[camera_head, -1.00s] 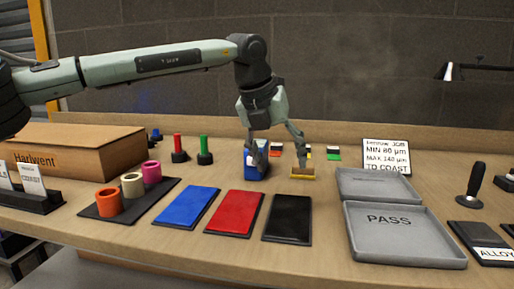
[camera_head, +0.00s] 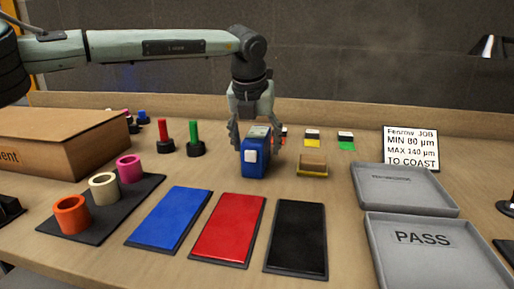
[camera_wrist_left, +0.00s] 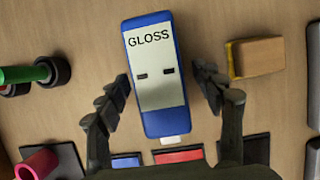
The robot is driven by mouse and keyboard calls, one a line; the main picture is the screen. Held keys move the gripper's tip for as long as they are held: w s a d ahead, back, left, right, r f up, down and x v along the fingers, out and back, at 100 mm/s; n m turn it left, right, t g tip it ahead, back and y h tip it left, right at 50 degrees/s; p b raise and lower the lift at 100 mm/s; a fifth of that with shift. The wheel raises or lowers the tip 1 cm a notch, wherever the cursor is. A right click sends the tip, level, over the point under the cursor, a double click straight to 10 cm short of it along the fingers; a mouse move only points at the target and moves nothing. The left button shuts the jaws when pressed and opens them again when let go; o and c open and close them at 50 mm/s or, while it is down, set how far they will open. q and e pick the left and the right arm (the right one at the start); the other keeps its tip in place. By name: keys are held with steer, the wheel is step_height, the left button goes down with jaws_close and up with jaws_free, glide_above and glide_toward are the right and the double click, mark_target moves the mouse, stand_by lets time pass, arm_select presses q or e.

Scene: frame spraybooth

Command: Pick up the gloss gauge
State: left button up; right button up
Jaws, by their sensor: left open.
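The gloss gauge is a blue box with a pale top face (camera_head: 255,165), standing on the table behind the red panel. In the left wrist view the gauge (camera_wrist_left: 155,75) shows its "GLOSS" label and lies between the two fingers. My left gripper (camera_head: 257,143) is open, pointing down over the gauge, with one finger on each side. In the left wrist view the fingers of the left gripper (camera_wrist_left: 165,95) stand apart, with a gap visible beside the gauge. My right gripper is not in view.
A yellow-tan block (camera_head: 312,164) stands close to the right of the gauge. Red and green handled tools (camera_head: 194,140) stand to the left. Blue (camera_head: 170,218), red (camera_head: 228,228) and black (camera_head: 297,236) panels lie in front. Grey trays (camera_head: 405,190) are at the right.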

arm_select(q)
steer(key=shift+x, duration=0.9)
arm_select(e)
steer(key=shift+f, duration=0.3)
arm_select(q)
steer(key=shift+f+b, duration=0.2)
steer(key=shift+b, duration=0.25)
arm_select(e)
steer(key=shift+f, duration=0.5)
arm_select(q)
steer(key=shift+c, duration=0.3)
steer(key=c, duration=1.4)
